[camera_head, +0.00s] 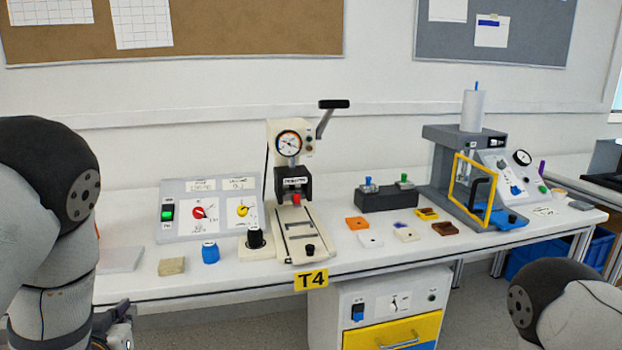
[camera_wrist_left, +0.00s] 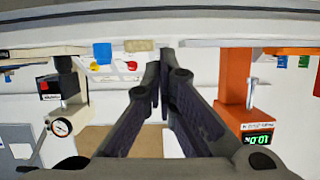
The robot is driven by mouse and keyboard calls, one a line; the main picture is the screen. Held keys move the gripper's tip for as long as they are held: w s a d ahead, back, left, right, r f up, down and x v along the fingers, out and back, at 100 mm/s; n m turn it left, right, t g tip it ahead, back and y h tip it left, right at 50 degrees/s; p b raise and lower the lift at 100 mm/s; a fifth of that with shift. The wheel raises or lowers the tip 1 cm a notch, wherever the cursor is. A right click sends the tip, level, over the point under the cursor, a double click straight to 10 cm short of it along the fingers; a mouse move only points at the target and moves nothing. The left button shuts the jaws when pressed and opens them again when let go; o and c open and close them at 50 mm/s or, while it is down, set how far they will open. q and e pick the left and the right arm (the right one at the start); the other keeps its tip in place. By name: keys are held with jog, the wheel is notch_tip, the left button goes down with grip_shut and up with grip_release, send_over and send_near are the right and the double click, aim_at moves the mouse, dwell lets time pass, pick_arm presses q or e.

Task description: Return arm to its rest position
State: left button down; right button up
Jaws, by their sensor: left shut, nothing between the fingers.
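My left gripper (camera_wrist_left: 158,72) is shut and empty, its dark fingers meeting in the middle of the left wrist view. In the head view only a small dark part of it (camera_head: 116,326) shows at the lower left, below the bench's front edge. My left arm fills the left side there. The grey control panel (camera_head: 182,230) lies on the bench, apart from the gripper, with a red knob (camera_head: 198,212), a yellow knob (camera_head: 242,210) and a green switch. My right gripper is not seen; only part of my right arm shows at lower right.
The white bench (camera_head: 140,287) runs across the view. A press with a gauge (camera_head: 289,143) stands mid-bench, with a blue cap (camera_head: 210,253) and tan block (camera_head: 171,266) near the front edge. An orange device (camera_wrist_left: 236,80) shows in the left wrist view, which appears upside down.

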pick_arm(q)
jog(key=s+d+f+g+h, duration=0.1)
jog(key=s+d+f+g, duration=0.2)
jog(key=s+f+g, duration=0.8)
jog(key=s+d+f+g+h, duration=0.1)
jog(key=s+d+f, duration=0.1)
jog(key=s, duration=0.7)
jog(key=s+d+f+m+g+h, duration=0.1)
jog(key=s+d+f+g, duration=0.1)
jog(key=s+f, duration=0.3)
jog(key=s+d+f+m+g, duration=0.1)
jog(key=s+d+f, duration=0.2)
jog(key=s, duration=1)
jog(key=shift+s+d+f+g+h, duration=0.2)
jog(key=shift+f+g+h, duration=0.2)
jog(key=shift+f, duration=0.1)
